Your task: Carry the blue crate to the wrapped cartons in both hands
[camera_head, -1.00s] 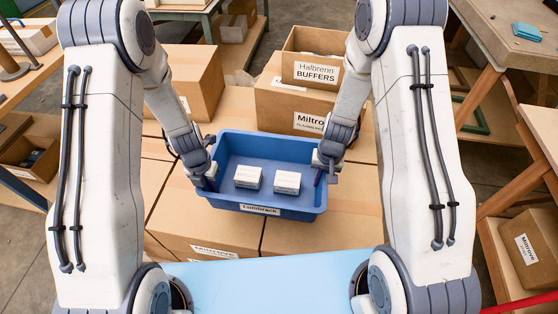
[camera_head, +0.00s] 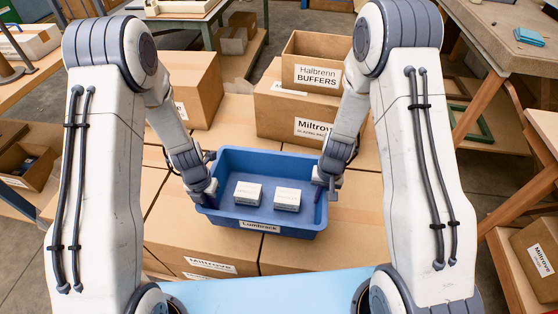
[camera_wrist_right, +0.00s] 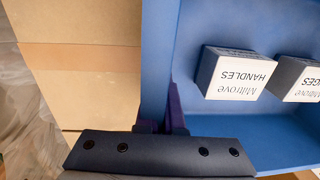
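The blue crate (camera_head: 258,226), labelled Lumbrack, is level over the tops of the wrapped cartons (camera_head: 345,235). Two small white boxes, one left (camera_head: 248,193) and one right (camera_head: 287,199), stand in it. My left gripper (camera_head: 209,188) is at the crate's left wall and seems closed on it; its fingertips are partly hidden. My right gripper (camera_head: 320,182) is at the right wall. In the right wrist view, its purple fingers (camera_wrist_right: 162,115) straddle the crate wall (camera_wrist_right: 158,55). I cannot tell whether the crate's underside touches the cartons.
Taller cartons stand on the stack behind the crate, at left (camera_head: 197,88) and right (camera_head: 300,115), with an open Halbrenn buffers box (camera_head: 313,75) on top. Workbenches flank the stack at left and right. Bare carton tops show around the crate.

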